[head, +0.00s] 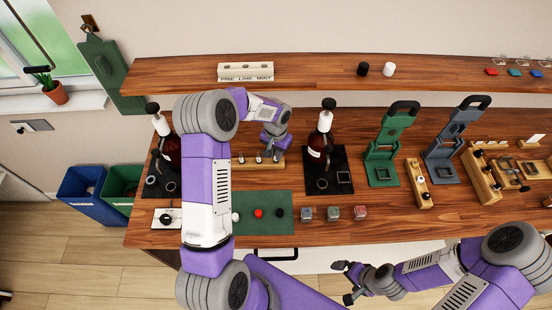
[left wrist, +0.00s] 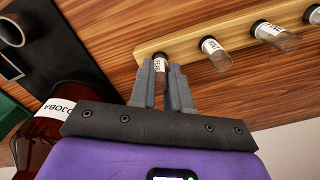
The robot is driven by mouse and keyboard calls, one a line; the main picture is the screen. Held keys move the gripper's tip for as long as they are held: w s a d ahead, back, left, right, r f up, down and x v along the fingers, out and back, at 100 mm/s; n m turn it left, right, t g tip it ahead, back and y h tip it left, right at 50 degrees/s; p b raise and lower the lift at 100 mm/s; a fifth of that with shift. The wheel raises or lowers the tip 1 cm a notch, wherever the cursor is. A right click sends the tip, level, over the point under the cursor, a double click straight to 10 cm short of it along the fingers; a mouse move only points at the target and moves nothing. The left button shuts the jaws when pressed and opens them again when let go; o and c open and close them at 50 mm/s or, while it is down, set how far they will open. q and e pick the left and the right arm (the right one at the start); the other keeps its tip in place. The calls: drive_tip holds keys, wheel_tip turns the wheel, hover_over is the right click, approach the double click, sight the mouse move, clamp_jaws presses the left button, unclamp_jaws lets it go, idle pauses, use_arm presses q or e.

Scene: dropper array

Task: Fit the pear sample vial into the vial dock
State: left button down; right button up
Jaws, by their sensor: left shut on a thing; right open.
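My left gripper (head: 270,150) is over the wooden vial rack (head: 240,167) on the bench. In the left wrist view its fingers (left wrist: 162,92) are shut on a small clear vial (left wrist: 160,64) with a white label, at one end of the rack (left wrist: 188,40). The label is too small to read surely; I cannot tell whether the vial is still seated. Other labelled vials (left wrist: 212,47) stand along the rack. A pale block (head: 246,72) marked with words, with round spots on top, sits on the shelf; I cannot tell if it is the dock. My right gripper (head: 347,281) is open and empty before the bench's front edge.
A brown dropper bottle (head: 319,147) on a black mat stands right of the rack; another (head: 170,150) is partly behind my left arm. A green mat (head: 270,200) with small caps lies in front. Green (head: 383,150) and grey (head: 455,145) stands are further right. The shelf overhangs the back.

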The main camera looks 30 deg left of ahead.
use_arm(q)
drive_tip(key=shift+r+p, duration=1.3)
drive_tip(key=shift+r, duration=1.1)
